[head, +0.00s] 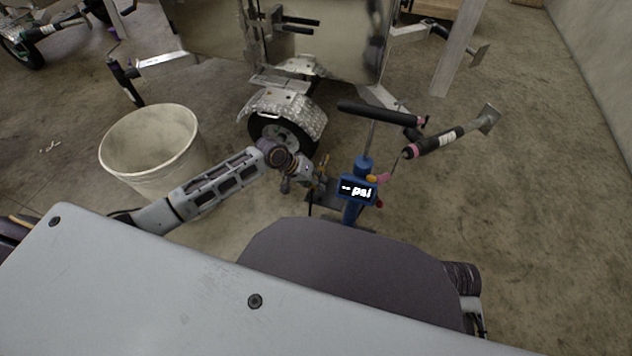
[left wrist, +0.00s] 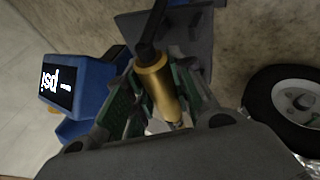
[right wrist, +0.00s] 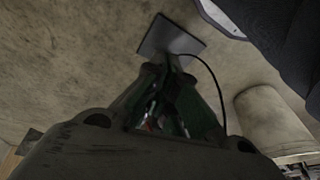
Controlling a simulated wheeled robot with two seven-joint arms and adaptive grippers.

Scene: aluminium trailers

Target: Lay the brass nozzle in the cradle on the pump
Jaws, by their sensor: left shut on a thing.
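My left gripper (head: 322,178) is shut on the brass nozzle, just left of the pump (head: 355,210). In the left wrist view the brass nozzle (left wrist: 155,88) is a gold cylinder between the green-padded fingers of the left gripper (left wrist: 162,95), with a black end pointing up in the picture. The pump is blue, with a "psi" display (head: 357,190) and a black T-handle on top; its blue housing (left wrist: 95,75) is close beside the nozzle there. I cannot make out the cradle. My right gripper (right wrist: 166,85) shows only in its wrist view; its closure is unclear.
A white bucket (head: 150,145) stands left of my left forearm. An aluminium trailer with a wheel (head: 283,137) and silver fender (head: 290,105) is behind the pump. A jack with a black and pink grip (head: 435,140) is at the right. Concrete floor is clear further right.

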